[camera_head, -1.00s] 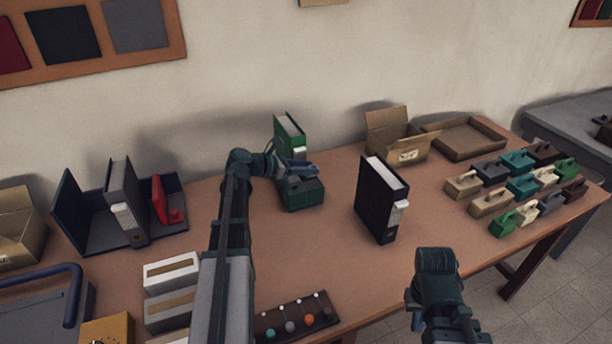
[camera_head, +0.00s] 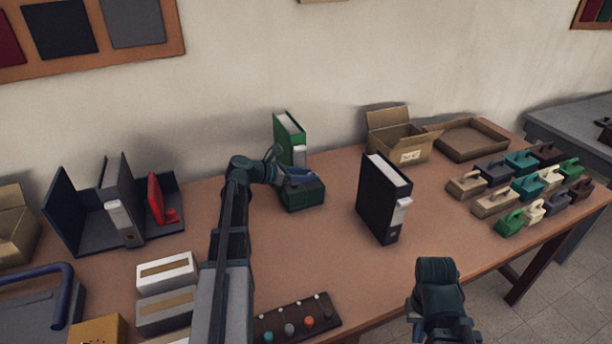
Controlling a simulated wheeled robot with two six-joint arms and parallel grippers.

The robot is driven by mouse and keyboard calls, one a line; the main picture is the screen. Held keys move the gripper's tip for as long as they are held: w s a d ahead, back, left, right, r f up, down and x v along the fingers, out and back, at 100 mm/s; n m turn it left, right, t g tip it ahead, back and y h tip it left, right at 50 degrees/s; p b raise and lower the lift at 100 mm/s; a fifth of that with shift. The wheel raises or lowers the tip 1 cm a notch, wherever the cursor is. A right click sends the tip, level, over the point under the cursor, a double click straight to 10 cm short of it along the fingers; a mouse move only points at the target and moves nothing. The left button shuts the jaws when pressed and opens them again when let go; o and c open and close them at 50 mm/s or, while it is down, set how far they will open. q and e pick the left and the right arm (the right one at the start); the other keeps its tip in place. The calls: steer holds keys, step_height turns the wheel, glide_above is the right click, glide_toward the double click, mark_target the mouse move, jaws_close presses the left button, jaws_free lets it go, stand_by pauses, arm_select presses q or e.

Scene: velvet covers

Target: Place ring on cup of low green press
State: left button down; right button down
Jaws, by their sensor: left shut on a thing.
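The low green press (camera_head: 303,198) is a dark green block on the table, in front of a taller green binder. My left gripper (camera_head: 303,177) is right over the top of the press, reaching in from the left. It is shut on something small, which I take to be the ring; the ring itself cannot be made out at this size. The cup of the press is hidden behind the gripper. A thin dark curved part (camera_head: 277,152) rises just behind the gripper. Of my right arm only a dark link shows at the bottom right; its gripper is out of view.
The green binder (camera_head: 290,140) stands close behind the press. A black binder (camera_head: 381,205) stands to its right. An open carton (camera_head: 398,145), an empty tray (camera_head: 468,139) and several small coloured blocks lie further right. A dark strip with coloured knobs (camera_head: 297,318) lies in front.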

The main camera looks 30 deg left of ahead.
arm_select(q)
steer(key=shift+f, duration=0.35)
steer(key=c, duration=0.8)
jaws_free()
steer(key=shift+c, duration=0.2)
steer(key=shift+o, duration=0.4)
steer(key=shift+f+b, duration=0.1)
steer(key=shift+b, duration=0.25)
